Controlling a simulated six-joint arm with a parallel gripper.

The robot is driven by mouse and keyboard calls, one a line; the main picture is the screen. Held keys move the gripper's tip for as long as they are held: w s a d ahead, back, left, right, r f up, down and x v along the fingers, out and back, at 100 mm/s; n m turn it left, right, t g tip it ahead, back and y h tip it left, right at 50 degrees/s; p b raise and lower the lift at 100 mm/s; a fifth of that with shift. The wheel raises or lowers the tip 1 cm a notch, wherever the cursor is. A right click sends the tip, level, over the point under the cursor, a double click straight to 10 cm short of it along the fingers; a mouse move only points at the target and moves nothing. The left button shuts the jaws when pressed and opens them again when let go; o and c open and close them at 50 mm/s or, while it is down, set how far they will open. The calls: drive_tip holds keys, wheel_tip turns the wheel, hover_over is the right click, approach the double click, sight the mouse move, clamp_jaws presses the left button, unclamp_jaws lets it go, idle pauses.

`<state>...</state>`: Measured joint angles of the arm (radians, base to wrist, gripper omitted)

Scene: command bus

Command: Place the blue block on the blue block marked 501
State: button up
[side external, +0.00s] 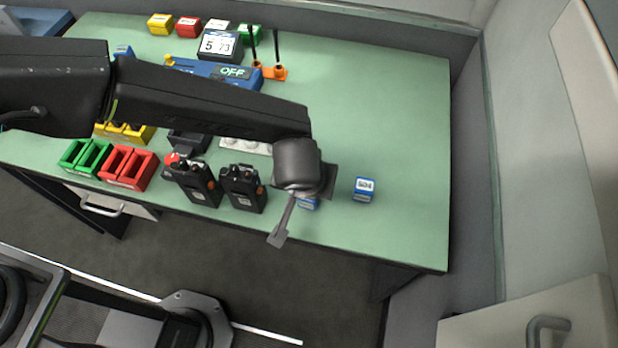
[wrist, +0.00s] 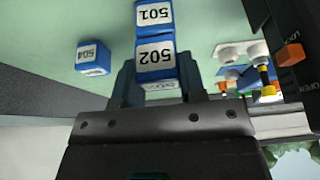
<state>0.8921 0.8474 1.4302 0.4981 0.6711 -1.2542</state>
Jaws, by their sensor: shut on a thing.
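In the wrist view a blue block labelled 502 (wrist: 155,57) sits between the two fingers of my gripper (wrist: 158,74), which is shut on it. The blue block marked 501 (wrist: 154,15) lines up right against it in the picture, just beyond. I cannot tell whether the two touch or how their heights compare. A third blue block, 504 (wrist: 93,57), stands apart to the left. In the side view my gripper (side external: 303,198) is over the table's front part and hides most of a blue block (side external: 309,204). Block 504 (side external: 364,189) stands to its right.
Two black radios (side external: 243,188) stand left of my gripper near the table's front edge. Red bins (side external: 128,168) and green bins (side external: 85,156) are farther left. An orange stand (side external: 271,72) with dark rods is behind. The green table (side external: 400,130) is clear at right.

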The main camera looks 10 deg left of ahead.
drive_tip(key=shift+f, duration=0.15)
drive_tip(key=o, duration=0.9)
